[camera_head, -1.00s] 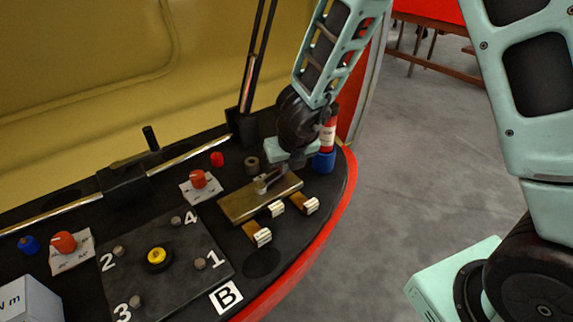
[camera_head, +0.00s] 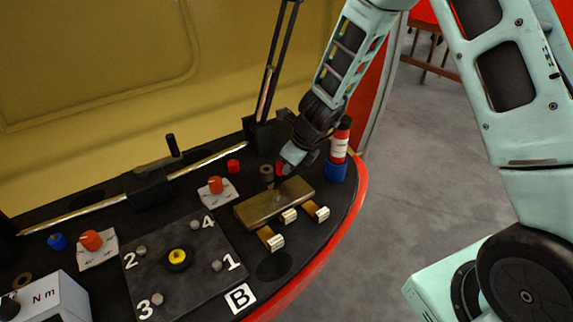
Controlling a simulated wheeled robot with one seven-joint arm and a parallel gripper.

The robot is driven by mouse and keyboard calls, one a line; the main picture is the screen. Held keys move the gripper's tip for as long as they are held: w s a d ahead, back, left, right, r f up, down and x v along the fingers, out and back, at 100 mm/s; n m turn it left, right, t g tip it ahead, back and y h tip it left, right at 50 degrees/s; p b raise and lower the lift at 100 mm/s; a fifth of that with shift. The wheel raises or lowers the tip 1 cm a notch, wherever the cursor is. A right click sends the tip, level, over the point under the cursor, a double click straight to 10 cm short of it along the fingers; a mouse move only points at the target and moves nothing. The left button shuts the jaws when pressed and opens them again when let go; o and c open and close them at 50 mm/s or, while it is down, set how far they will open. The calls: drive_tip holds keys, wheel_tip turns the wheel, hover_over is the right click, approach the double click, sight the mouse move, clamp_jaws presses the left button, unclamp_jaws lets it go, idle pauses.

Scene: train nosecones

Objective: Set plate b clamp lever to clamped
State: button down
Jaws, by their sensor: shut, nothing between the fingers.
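Plate B (camera_head: 192,262) is a dark square plate with a yellow centre button (camera_head: 178,258) and several grey studs, next to a white B label (camera_head: 240,298). No part is clearly marked as its clamp lever. A black upright handle (camera_head: 173,146) stands on a block (camera_head: 148,188) on the silver rail. A red knob (camera_head: 216,186) sits on a white card behind the plate. My gripper (camera_head: 283,180) is shut and empty, pointing down over the far edge of a brass block (camera_head: 273,203), right of these parts. Contact with the block cannot be told.
A red-and-white bottle (camera_head: 340,140) in a blue holder stands right of my gripper. Another red knob (camera_head: 91,240) and a grey N m box (camera_head: 45,300) are at left. A dark stand (camera_head: 262,130) rises behind.

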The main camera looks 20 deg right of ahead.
drive_tip(key=n+p, duration=0.1)
drive_tip(key=w+a+n+g+p, duration=0.1)
drive_tip(key=n+p, duration=0.1)
drive_tip(key=a+n+y+p, duration=0.1)
drive_tip(key=p, duration=0.1)
drive_tip(key=shift+w+r, duration=0.3)
drive_tip(key=shift+w, duration=0.1)
drive_tip(key=shift+w+a+f+n+g+y+p, duration=0.2)
drive_tip(key=shift+a+n+g+p, duration=0.3)
drive_tip(key=shift+n+p, duration=0.55)
drive_tip(key=shift+w+a+f+n+g+y+p, duration=0.15)
drive_tip(key=shift+a+n+g+p, duration=0.35)
drive_tip(key=shift+n+p, duration=0.5)
